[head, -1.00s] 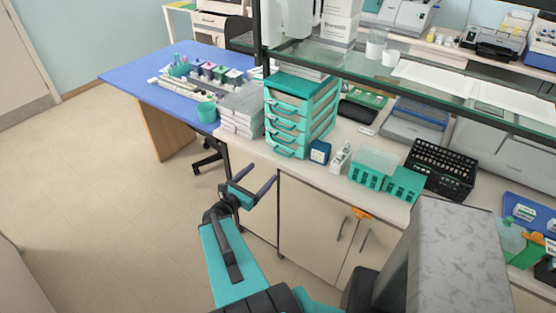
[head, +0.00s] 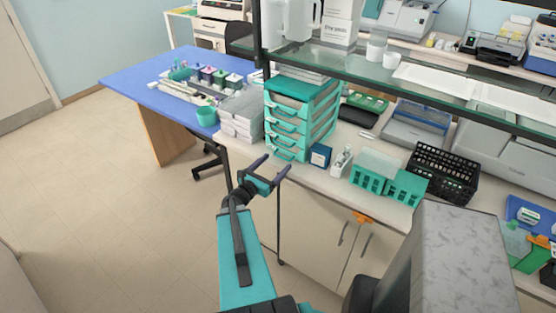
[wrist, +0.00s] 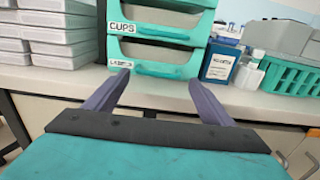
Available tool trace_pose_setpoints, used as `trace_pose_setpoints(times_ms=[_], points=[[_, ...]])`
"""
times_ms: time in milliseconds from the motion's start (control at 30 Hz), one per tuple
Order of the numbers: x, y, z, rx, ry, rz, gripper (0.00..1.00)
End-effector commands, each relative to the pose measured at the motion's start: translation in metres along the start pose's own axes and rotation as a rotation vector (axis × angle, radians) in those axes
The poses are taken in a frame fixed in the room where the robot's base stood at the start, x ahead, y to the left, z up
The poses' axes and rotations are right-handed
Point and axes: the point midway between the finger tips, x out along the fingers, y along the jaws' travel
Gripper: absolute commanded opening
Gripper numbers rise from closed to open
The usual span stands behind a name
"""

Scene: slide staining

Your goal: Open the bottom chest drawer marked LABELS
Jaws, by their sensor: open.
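The teal chest of drawers (head: 299,118) stands on the counter at the left end of the bench. Its bottom drawer (wrist: 155,62) carries a label that reads roughly LABELS, below a drawer marked CUPS (wrist: 158,27). The bottom drawer looks shut, with a teal lip-like handle (head: 284,156) at its front. My gripper (head: 272,165) is open and empty, in front of the counter edge and just short of the chest. In the wrist view its two purple-grey fingers (wrist: 151,85) point at the bottom drawer, one toward each side, apart from it.
Stacked grey-white boxes (wrist: 40,40) stand close left of the chest. A dark blue box (wrist: 219,62) and a small white bottle (wrist: 248,76) stand close on its right. Teal racks (head: 385,183) are farther right. The counter strip before the drawer (wrist: 155,86) is clear.

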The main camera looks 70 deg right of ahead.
Motion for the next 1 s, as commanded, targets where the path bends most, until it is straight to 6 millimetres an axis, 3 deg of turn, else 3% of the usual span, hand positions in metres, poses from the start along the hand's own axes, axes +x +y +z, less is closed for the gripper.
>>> trace_pose_setpoints(times_ms=[300, 667, 700, 1000], points=[[0.023, 0.0, 0.0, 0.001, 0.0, -0.001, 0.76], [0.026, 0.0, 0.0, 0.001, 0.0, -0.001, 0.76], [0.025, 0.0, 0.0, 0.001, 0.0, -0.001, 0.75], [0.029, 0.001, -0.001, 0.001, 0.0, -0.003, 0.28]])
